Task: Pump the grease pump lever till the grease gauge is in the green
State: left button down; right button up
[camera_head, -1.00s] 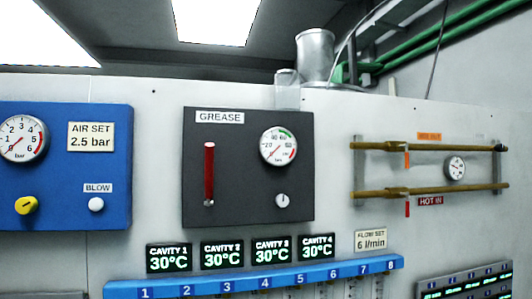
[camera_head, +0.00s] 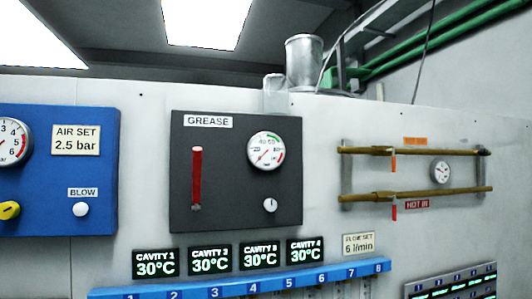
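The dark grey grease panel (camera_head: 236,208) is on the wall in the middle of the view. Its red grease pump lever (camera_head: 197,177) stands upright at the panel's left. The round white grease gauge (camera_head: 266,151) is at the upper right, with a green band at the upper right of its scale and a red band below that. Its thin needle seems to point to the lower left, off the green, but is too small to read surely. A small white round knob or dial (camera_head: 269,205) is below the gauge. Neither gripper is in view.
A blue air panel (camera_head: 95,222) with a gauge, a yellow knob and a white blow button is at left. Brass pipes (camera_head: 415,191) with red and orange handles are at right. Cavity displays (camera_head: 208,260) and a blue numbered rail (camera_head: 220,288) are below. Nothing blocks the lever.

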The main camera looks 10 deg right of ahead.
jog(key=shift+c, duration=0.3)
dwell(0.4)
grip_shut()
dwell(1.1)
